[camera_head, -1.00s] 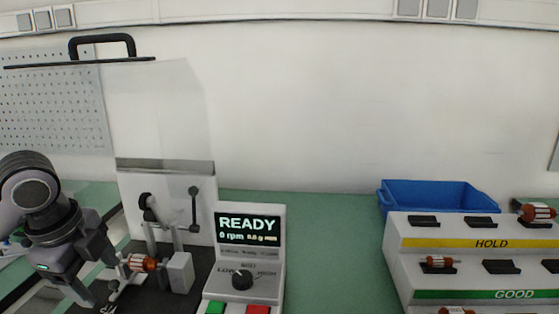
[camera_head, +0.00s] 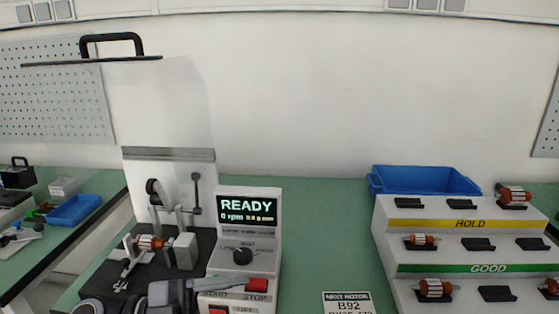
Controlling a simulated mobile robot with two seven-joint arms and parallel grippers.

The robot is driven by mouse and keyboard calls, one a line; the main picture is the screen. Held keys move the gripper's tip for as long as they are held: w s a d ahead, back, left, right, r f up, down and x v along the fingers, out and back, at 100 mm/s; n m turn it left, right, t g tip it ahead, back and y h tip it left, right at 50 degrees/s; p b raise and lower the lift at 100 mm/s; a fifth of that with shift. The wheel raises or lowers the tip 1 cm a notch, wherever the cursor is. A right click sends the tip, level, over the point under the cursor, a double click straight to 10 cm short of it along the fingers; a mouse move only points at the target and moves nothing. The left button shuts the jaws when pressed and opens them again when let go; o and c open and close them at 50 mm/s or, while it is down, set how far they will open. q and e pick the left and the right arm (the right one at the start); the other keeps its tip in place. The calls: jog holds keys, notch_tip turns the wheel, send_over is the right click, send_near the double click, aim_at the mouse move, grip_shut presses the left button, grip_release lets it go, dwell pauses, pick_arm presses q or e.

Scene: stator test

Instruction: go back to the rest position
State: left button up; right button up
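My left gripper (camera_head: 225,284) is low at the bottom of the head view, in front of the test machine. Its grey end reaches over the front of the control box, left of the red STOP button (camera_head: 257,285). The spot above the START label is hidden by it. I cannot make out its fingers well enough to tell open from shut. A copper-wound rotor (camera_head: 150,243) lies across the machine's supports, clear of the gripper. My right gripper is not in view.
The control box screen (camera_head: 247,208) reads READY and 0 rpm. A clear upright shield (camera_head: 168,110) with a black handle stands behind. At right, a stepped rack (camera_head: 385,245) marked HOLD and GOOD carries several rotors. A blue bin (camera_head: 425,181) stands behind it.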

pick_arm(q)
jog(key=w+a+f+n+t+y+p, duration=0.1)
jog(key=w+a+f+n+t+y, duration=0.1)
jog(key=a+f+n+t+y, duration=0.45)
jog(key=w+a+f+n+t+y+p, duration=0.1)
jog(key=w+a+f+n+t+y, duration=0.15)
jog(key=n+t, duration=0.75)
jog(key=s+a+f+n+g+y, duration=0.2)
jog(key=s+f+g+y, duration=0.2)
jog(key=s+f, duration=0.3)
jog(key=s+a+f+n+g+y, duration=0.2)
jog(key=s+f, duration=0.5)
jog(key=f, duration=0.5)
jog(key=shift+a+f+n+g+y+p, duration=0.15)
jog(key=shift+a+n+g+y+p, duration=0.2)
jog(key=shift+n+g+y, duration=0.65)
